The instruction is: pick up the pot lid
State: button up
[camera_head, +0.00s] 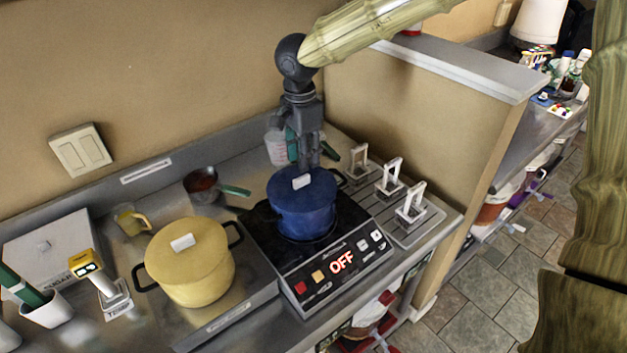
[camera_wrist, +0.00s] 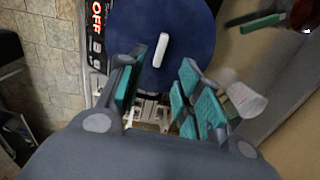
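A blue pot (camera_head: 305,215) stands on the black cooktop, with a blue lid (camera_head: 318,188) on it. The lid has a white bar handle (camera_head: 300,181). In the wrist view the lid (camera_wrist: 185,22) fills the top middle, and its handle (camera_wrist: 161,49) lies beyond and between my fingertips. My gripper (camera_head: 305,160) points down just behind the handle, above the lid's far side. In the wrist view my gripper (camera_wrist: 158,80) is open, teal pads apart, with nothing between them. A yellow pot (camera_head: 197,280) with a yellow lid (camera_head: 180,248) and white handle stands to the left.
The cooktop panel (camera_head: 340,262) reads OFF. White-handled holders (camera_head: 390,178) stand right of it, beside a low wall (camera_head: 420,130). A small pan (camera_head: 203,187) and a measuring cup (camera_head: 277,147) stand behind. Jars and a box crowd the left.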

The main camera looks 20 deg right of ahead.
aim_at(302, 177)
jog(key=shift+w+a+f, duration=0.15)
jog(key=shift+a+f, duration=0.25)
jog(key=shift+f, duration=0.05)
jog(key=shift+s+a+f, duration=0.15)
jog(key=shift+s+a, duration=0.05)
jog(key=shift+a, duration=0.45)
jog(key=shift+s+f+p, duration=0.25)
jog(key=shift+p, duration=0.35)
jog(key=f, duration=0.1)
jog(key=d+f+p, duration=0.1)
jog(key=f, duration=0.2)
jog(key=shift+w+d+f, duration=0.2)
jog(key=shift+d, duration=0.15)
jog(key=shift+a+f, duration=0.15)
jog(key=shift+s+a, duration=0.25)
jog(key=shift+w+d, duration=0.1)
jog(key=shift+d, duration=0.1)
grip_shut()
